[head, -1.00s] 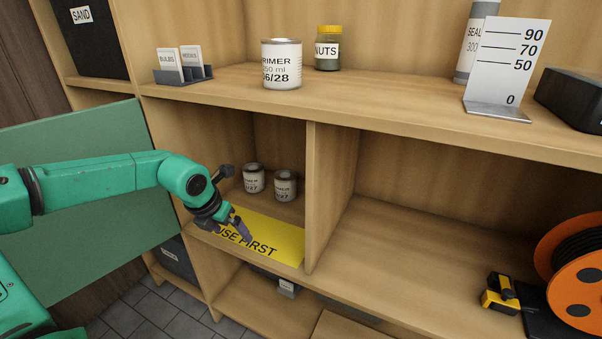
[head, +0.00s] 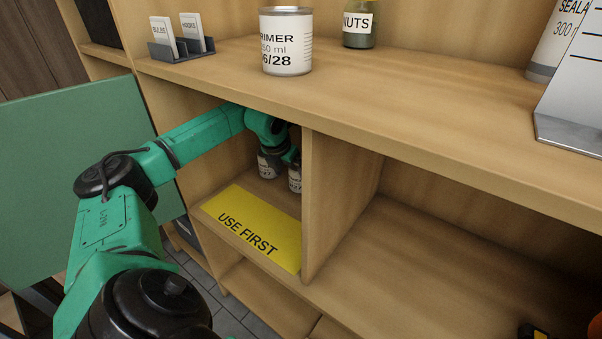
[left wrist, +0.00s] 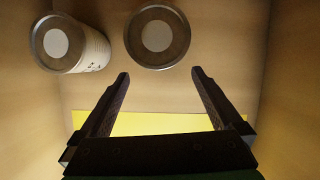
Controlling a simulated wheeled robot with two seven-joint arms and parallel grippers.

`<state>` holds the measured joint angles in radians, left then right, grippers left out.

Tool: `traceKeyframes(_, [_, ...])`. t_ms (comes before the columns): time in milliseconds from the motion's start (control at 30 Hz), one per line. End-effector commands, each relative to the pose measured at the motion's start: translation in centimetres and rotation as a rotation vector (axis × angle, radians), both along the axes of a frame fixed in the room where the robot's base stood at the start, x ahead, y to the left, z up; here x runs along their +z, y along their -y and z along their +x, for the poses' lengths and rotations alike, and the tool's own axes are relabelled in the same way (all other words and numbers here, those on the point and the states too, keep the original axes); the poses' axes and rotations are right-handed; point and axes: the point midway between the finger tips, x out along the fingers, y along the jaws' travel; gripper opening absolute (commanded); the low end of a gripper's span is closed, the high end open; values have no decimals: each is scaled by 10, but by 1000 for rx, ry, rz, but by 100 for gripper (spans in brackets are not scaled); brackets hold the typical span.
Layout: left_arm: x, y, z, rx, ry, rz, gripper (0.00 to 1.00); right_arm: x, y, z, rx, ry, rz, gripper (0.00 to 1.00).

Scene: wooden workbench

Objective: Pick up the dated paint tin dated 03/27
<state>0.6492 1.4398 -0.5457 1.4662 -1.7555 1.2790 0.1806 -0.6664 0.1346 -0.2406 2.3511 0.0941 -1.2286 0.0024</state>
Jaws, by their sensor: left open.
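Two small grey paint tins stand in the lower left cubby. In the left wrist view, I see both lids from above: the left tin (left wrist: 72,45) and the right tin (left wrist: 158,38). My left gripper (left wrist: 160,74) is open and empty. Its fingertips point toward the right tin, which appears just beyond the gap between them. Contact cannot be told. My right gripper is not in view.
A yellow USE FIRST mat (head: 250,232) lies at the cubby's front. A divider (head: 335,205) closes its right side, and the shelf above (head: 400,95) overhangs my arm. A larger primer tin (head: 286,45) marked 06/28, a nuts jar (head: 359,28) and a card holder (head: 180,48) stand on top.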

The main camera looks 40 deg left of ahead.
Motion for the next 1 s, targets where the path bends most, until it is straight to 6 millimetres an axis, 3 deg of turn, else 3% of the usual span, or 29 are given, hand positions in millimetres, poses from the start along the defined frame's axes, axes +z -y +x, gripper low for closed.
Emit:
traceKeyframes(100, [2,-3,20,2,6,-5,100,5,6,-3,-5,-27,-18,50])
traceKeyframes(267, [1,-5,35,-1,2,-5,100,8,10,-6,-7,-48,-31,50])
traceKeyframes(400, [-33,-7,44,-1,-3,-4,100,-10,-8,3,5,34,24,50])
traceKeyframes(500, [-45,-9,49,-1,-3,-1,100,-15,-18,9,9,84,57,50])
traceKeyframes(733, [-47,-10,51,-2,-1,1,100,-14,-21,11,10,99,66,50])
traceKeyframes(767, [-47,-10,51,-2,-1,1,92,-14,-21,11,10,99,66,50])
traceKeyframes(900, [-47,-10,51,-1,-1,0,39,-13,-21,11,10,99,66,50])
traceKeyframes(1000, [-46,-10,51,-1,1,0,6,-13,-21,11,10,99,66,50])
